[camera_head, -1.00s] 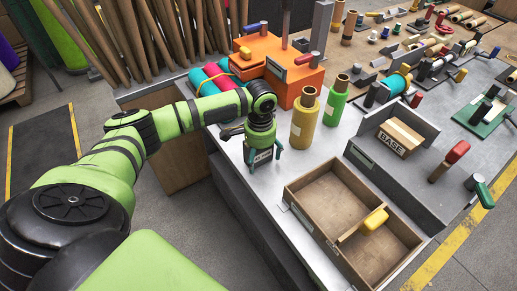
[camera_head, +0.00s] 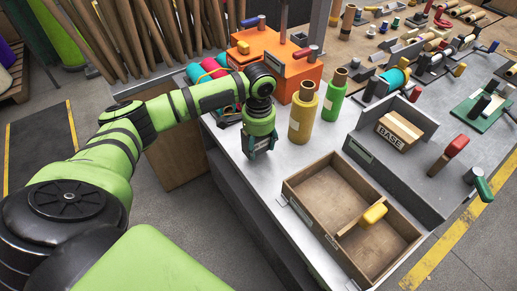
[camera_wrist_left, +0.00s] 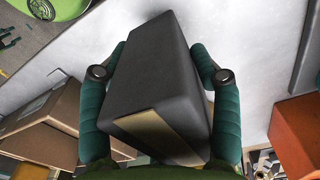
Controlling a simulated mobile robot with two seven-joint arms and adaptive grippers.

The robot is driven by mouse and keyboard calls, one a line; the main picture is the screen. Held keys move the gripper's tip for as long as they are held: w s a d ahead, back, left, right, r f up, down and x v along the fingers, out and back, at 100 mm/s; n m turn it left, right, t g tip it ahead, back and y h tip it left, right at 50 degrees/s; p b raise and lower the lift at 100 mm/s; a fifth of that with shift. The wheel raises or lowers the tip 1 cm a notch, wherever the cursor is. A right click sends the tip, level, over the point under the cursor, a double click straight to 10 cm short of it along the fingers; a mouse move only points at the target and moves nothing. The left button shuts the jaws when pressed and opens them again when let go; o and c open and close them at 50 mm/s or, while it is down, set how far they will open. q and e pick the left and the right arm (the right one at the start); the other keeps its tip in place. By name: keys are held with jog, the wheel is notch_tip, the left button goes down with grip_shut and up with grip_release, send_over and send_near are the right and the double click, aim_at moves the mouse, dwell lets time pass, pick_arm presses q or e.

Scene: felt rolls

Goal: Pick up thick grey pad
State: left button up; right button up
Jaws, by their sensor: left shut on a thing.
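The thick grey pad (camera_wrist_left: 158,70) is a dark grey block with a tan patch on its near face, seen in the left wrist view. My left gripper (camera_wrist_left: 160,55) is shut on it, with a teal finger on each side. In the head view my left gripper (camera_head: 260,150) points down over the grey bench, left of the yellow roll. The pad is mostly hidden there by the gripper, and I cannot tell whether it touches the bench. My right gripper is not in view.
A yellow roll (camera_head: 302,115) and a green roll (camera_head: 335,95) stand close to the right of the gripper. An orange block (camera_head: 290,68) is behind. A wooden tray (camera_head: 300,205) with a yellow-handled tool lies in front right. A BASE box (camera_head: 398,132) stands farther right.

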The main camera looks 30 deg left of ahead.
pick_arm(q)
jog(key=w+d+r, duration=0.1)
jog(key=d+r, duration=0.1)
jog(key=d, duration=0.1)
jog(key=w+d+r+b, duration=0.1)
jog(key=d+r, duration=0.2)
jog(key=d, duration=0.1)
jog(key=w+d+r+b, duration=0.1)
jog(key=w+d+r, duration=0.1)
jog(key=d+r, duration=0.1)
jog(key=shift+d+r, duration=0.2)
jog(key=shift+d, duration=0.35)
jog(key=shift+c, duration=0.2)
jog(key=shift+s+r, duration=0.1)
jog(key=shift+s, duration=0.15)
jog(key=s+n, duration=0.1)
jog(key=s, duration=0.3)
jog(key=s+n, duration=0.2)
jog(key=s, duration=0.2)
jog(key=s+n, duration=0.1)
jog(key=s, duration=0.4)
jog(key=shift+d+r, duration=0.3)
jog(key=shift+s+d+f, duration=0.1)
